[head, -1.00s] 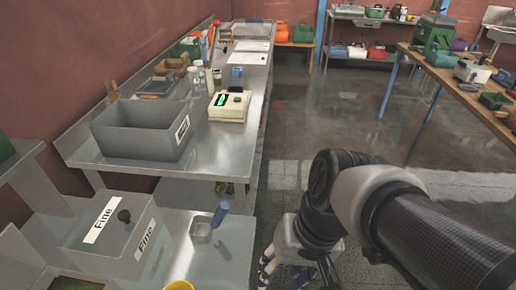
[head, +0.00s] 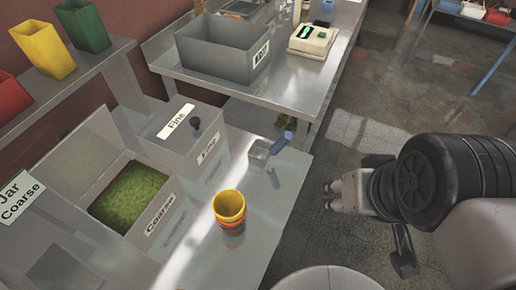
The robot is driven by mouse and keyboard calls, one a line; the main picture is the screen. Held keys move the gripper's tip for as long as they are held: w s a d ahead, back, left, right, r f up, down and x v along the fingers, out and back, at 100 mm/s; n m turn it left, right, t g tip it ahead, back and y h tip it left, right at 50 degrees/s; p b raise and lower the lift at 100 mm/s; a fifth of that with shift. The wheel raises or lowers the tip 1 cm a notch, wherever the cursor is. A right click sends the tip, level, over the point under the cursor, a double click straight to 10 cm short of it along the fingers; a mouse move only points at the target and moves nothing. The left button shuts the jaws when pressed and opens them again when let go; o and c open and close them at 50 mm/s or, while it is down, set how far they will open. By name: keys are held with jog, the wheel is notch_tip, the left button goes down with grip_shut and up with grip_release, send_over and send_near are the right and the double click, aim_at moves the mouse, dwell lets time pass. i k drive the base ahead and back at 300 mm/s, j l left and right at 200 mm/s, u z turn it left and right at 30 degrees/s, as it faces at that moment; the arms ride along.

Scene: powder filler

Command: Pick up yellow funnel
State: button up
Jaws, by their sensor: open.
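No thing in view is clearly a funnel. A round, tapered yellow cup-like piece (head: 229,205) stands upright on the metal bench in the head view, nested in orange and red pieces. A yellow tapered square container (head: 43,50) stands on the shelf at the upper left. I cannot tell which of them is the funnel. My gripper (head: 328,197) is open and empty, to the right of the yellow cup and apart from it, beyond the bench's right edge.
The open Coarse box (head: 150,222) holds green powder, left of the cups. Behind it is the closed Fine box (head: 185,143). A blue-handled scoop (head: 271,146) lies near the bench edge. Red (head: 8,93) and green (head: 84,26) containers flank the yellow one.

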aim_at(228, 205)
jog(key=u, duration=1.25)
jog(key=k+l+u, duration=0.15)
jog(key=u, duration=0.3)
jog(key=k+l+u, duration=0.2)
jog(key=u, duration=0.3)
